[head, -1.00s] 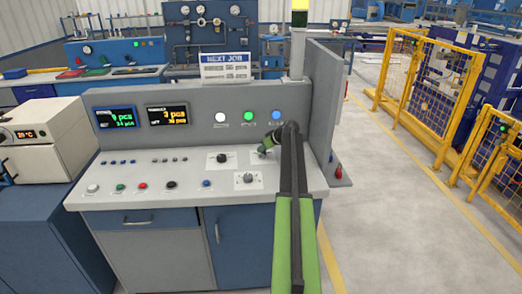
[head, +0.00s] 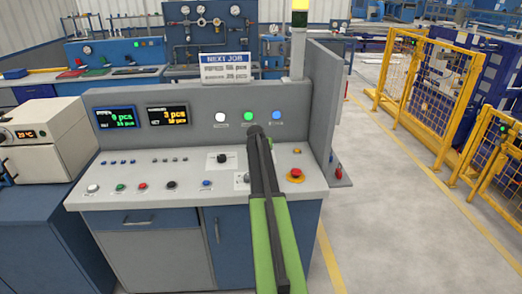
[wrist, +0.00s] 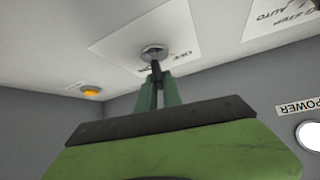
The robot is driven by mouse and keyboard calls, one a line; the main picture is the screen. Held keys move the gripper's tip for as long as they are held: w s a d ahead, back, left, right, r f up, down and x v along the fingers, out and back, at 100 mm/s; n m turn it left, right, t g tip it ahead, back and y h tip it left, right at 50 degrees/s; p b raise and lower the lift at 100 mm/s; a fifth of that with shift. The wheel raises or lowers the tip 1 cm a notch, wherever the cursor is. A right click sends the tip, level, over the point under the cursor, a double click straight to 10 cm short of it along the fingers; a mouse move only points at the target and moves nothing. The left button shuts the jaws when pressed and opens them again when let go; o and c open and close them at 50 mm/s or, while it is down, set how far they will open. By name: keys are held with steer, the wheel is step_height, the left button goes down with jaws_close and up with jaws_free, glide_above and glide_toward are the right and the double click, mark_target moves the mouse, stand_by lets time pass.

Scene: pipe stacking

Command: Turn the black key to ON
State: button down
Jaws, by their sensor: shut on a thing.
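In the wrist view, the black key (wrist: 156,67) sits in a round silver key switch (wrist: 153,50) on a white label plate (wrist: 125,38). The plate's lettering is partly covered, so I cannot read the key's position. My gripper (wrist: 157,78) has its green fingers shut on the key. In the head view, my own arm hides the key and the gripper over the right part of the console (head: 125,178).
A black knob (head: 222,158) is left of my arm. A red emergency stop (head: 296,174) is to its right. White, green and blue lamps line the back panel (head: 190,106). A grey side wall (head: 327,100) bounds the console on the right.

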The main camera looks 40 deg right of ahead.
steer(key=m+g, duration=0.1)
steer(key=m+g+h, duration=0.1)
steer(key=m, duration=0.1)
steer(key=shift+w, duration=0.25)
steer(key=shift+m+g+h, duration=0.3)
steer(key=shift+m+g, duration=0.7)
steer(key=shift+m, duration=0.4)
steer(key=shift+s, duration=0.15)
steer(key=c, duration=1.5)
jaws_free()
steer(key=shift+r, duration=0.1)
